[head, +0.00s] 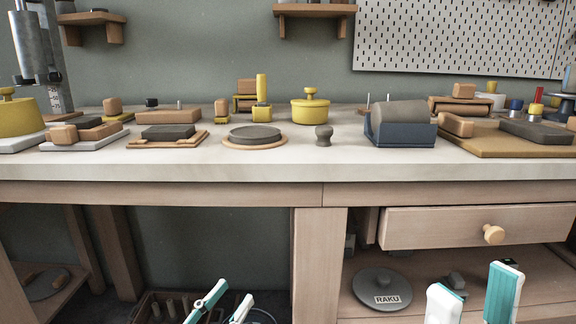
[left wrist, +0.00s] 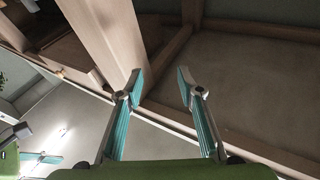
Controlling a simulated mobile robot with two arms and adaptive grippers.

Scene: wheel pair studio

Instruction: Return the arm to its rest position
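My left gripper (head: 235,290) is low at the bottom edge of the head view, in front of the workbench and below its top. Its two teal and white fingers are apart. The left wrist view also shows the left gripper (left wrist: 160,75) open, with nothing between the fingers. My right gripper (head: 473,277) is at the bottom right of the head view, in front of the lower shelf. Its fingers are wide apart and nothing shows between them. Most of both arms is out of the head view.
The workbench (head: 190,166) spans the head view, with pottery tools, boards and a yellow lidded pot (head: 310,110) on top. A drawer (head: 430,228) with a round knob sits above a shelf with a grey RAKU disc (head: 382,290). A bench leg (head: 318,262) stands between my grippers.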

